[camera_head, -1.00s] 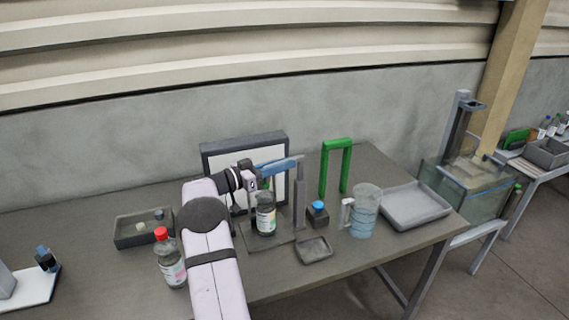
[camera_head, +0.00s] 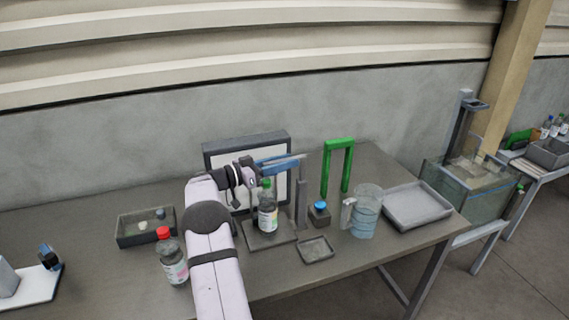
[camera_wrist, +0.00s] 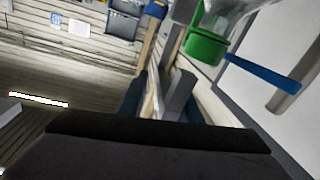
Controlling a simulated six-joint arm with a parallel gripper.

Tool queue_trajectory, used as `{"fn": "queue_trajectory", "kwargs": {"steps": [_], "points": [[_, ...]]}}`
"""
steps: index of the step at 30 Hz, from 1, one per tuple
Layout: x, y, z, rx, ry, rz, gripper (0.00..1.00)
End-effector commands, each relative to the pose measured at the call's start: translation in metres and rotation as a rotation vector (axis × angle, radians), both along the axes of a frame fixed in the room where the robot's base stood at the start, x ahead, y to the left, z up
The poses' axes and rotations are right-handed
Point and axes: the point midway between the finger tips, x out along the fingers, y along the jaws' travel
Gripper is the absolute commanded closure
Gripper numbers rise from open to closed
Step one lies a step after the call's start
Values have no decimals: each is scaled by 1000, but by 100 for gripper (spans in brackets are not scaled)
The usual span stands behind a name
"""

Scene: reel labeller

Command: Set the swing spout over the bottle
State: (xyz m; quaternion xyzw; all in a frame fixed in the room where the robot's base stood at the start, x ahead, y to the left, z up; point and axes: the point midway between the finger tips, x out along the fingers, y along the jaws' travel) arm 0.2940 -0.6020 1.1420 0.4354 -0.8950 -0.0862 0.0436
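The clear bottle (camera_head: 268,217) with a green cap stands upright on a dark base plate (camera_head: 257,240). A grey post (camera_head: 302,205) rises beside it on the right. The blue swing spout (camera_head: 280,161) runs left from the post top, above and behind the bottle in this view; I cannot tell if it is over the cap. My gripper (camera_head: 247,172) is at the spout's left end, left of the cap; its fingers are too small to read. In the wrist view the green cap (camera_wrist: 206,46) and a blue bar (camera_wrist: 262,75) appear close together. A dark part fills the bottom.
A framed white panel (camera_head: 280,139) stands behind. Left are a tray (camera_head: 131,240) and a red-capped bottle (camera_head: 173,262). Right are a blue-topped block (camera_head: 319,214), a green frame (camera_head: 326,170), a jug (camera_head: 366,213) and a grey tray (camera_head: 419,205). A small dish (camera_head: 316,250) lies in front.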

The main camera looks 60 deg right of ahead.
Motion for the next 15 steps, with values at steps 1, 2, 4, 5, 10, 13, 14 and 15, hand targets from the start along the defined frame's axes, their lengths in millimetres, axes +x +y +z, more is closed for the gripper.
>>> {"fn": "queue_trajectory", "kwargs": {"steps": [1, 2, 4, 5, 10, 13, 14, 15], "points": [[0, 0, -1, 2, 1, -1, 69], [-1, 0, -1, 2, 1, -1, 69], [-1, 0, -2, 2, 1, -2, 69], [0, 1, -2, 2, 1, -2, 69], [6, 8, -4, 2, 0, 0, 69], [13, 17, -4, 2, -1, 0, 69], [16, 20, -5, 2, -1, 0, 69], [19, 25, -5, 2, -1, 1, 69]]}}
